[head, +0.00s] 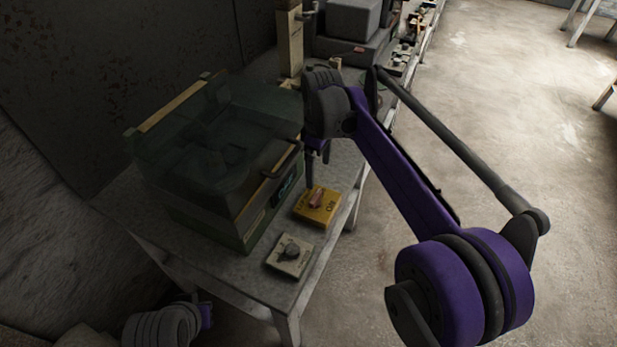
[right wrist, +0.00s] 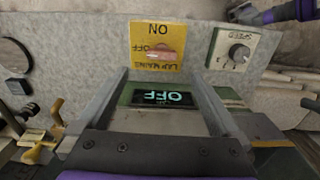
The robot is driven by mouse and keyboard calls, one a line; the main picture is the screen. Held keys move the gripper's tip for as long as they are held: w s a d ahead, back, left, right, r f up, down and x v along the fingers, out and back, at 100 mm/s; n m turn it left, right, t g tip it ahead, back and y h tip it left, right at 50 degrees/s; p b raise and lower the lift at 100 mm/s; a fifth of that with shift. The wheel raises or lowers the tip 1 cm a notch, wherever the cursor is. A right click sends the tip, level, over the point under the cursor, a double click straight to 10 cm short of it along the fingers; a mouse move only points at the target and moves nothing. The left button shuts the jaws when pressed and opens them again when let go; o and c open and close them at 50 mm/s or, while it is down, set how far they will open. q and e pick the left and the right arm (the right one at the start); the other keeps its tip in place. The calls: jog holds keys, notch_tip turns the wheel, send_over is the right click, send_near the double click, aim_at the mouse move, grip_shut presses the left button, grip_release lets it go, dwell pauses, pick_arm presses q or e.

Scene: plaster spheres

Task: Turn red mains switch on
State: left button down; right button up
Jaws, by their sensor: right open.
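The red mains switch (head: 316,197) is a small reddish lever on a yellow box (head: 325,217) at the table's right edge. In the right wrist view the lever (right wrist: 170,54) lies across the yellow plate (right wrist: 143,36), beside the upside-down word OFF, with ON at the far edge. My right gripper (head: 314,172) is above and just behind the yellow box. In the right wrist view its two fingers (right wrist: 157,76) are spread and empty, with the switch beyond their tips. My left gripper (head: 205,314) shows only partly at the bottom left; its jaws are not clear.
A green machine (head: 245,215) with a clear cover stands left of the switch; its display (right wrist: 163,98) reads OFF. A pale box with a round SPEED dial (head: 291,252) sits in front of the yellow box. Open floor (head: 510,130) lies to the right.

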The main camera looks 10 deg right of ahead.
aim_at(316, 196)
jog(key=f, duration=1)
jog(key=shift+a+f, duration=0.3)
jog(key=shift+c, duration=0.3)
jog(key=shift+b, duration=0.3)
jog(key=c, duration=1.2)
